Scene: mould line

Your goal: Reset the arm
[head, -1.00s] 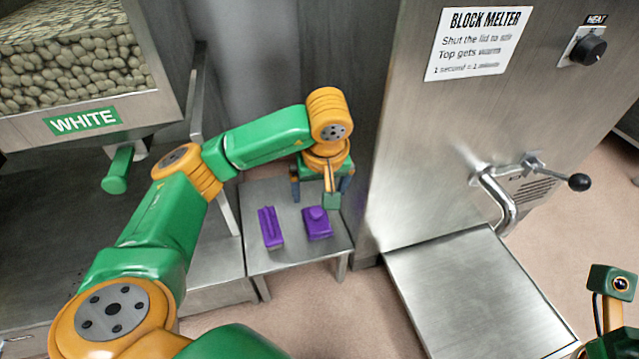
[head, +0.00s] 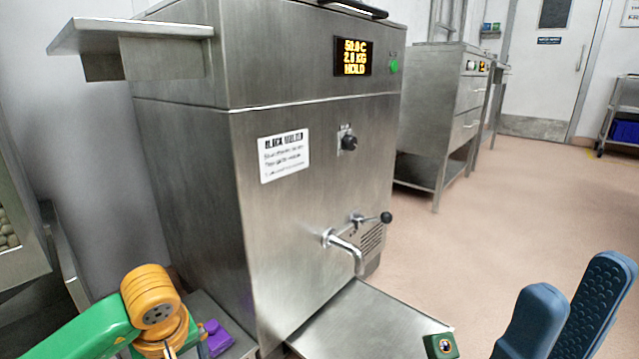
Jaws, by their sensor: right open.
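My right gripper (head: 568,308) shows at the lower right corner. Its two dark blue fingers point up and stand apart with nothing between them. The rest of the right arm is out of the picture. A purple piece (head: 216,338) lies on the small steel table just right of the left wrist.
The melter has a lit display (head: 353,57), a knob (head: 347,142), a spout with a black-knobbed lever (head: 360,230) and a steel plate (head: 370,322) in front. A steel cabinet (head: 440,115) stands behind it. The floor (head: 500,210) at right is clear.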

